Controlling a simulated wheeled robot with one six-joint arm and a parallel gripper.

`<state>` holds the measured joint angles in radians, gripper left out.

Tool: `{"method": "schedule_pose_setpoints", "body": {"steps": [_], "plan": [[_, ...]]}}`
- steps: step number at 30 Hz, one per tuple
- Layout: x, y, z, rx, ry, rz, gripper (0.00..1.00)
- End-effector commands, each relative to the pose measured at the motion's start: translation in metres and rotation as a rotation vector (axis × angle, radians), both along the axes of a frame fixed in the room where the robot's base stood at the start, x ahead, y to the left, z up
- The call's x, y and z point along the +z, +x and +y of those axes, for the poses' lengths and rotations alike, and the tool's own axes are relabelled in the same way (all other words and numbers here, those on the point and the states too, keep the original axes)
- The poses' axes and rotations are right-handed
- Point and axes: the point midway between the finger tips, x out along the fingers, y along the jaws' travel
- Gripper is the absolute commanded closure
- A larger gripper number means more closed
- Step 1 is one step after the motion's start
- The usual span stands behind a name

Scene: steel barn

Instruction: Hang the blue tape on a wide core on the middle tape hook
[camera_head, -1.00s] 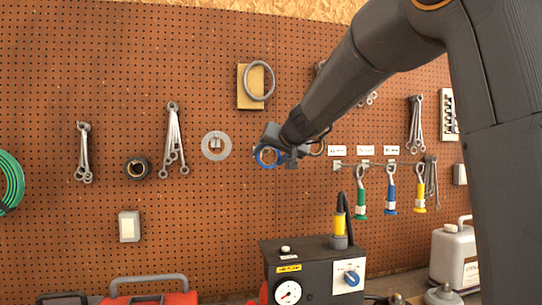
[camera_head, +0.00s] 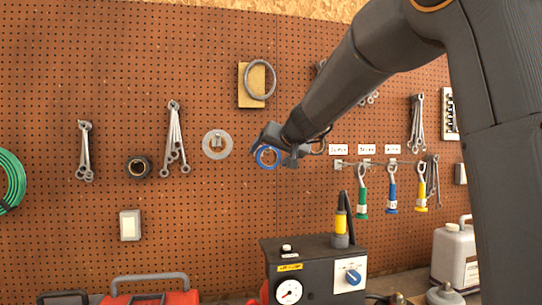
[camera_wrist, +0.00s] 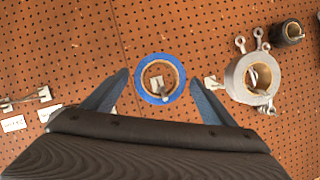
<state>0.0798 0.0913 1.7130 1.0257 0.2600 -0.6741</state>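The blue tape (camera_head: 267,157) is a narrow blue ring around a wide tan core, up against the pegboard. The wrist view shows the tape (camera_wrist: 141,82) face on, with a pale hook (camera_wrist: 164,92) inside its core. My gripper (camera_wrist: 160,76) is open, one finger on each side of the tape, with a visible gap at both sides. In the head view, my gripper (camera_head: 281,147) is just right of and above the tape, partly overlapping it.
A grey tape (camera_head: 206,145) hangs left of the blue one, and a black tape (camera_head: 129,167) farther left. Wrenches (camera_head: 174,140) hang between them. A grey ring (camera_head: 250,82) hangs above. Labelled hooks with coloured-handled tools (camera_head: 392,190) are at right. A control box (camera_head: 315,268) stands below.

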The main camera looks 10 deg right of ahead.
Motion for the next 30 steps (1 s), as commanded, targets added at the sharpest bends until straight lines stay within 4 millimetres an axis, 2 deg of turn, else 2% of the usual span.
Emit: {"method": "schedule_pose_setpoints", "body": {"steps": [9, 21, 30], "plan": [[0.002, -0.005, -0.001, 0.0, 0.0, -0.001, 0.21], [0.022, -0.056, -0.009, -0.001, -0.001, -0.003, 0.21], [0.027, -0.072, -0.012, -0.001, 0.0, 0.0, 0.21]]}}
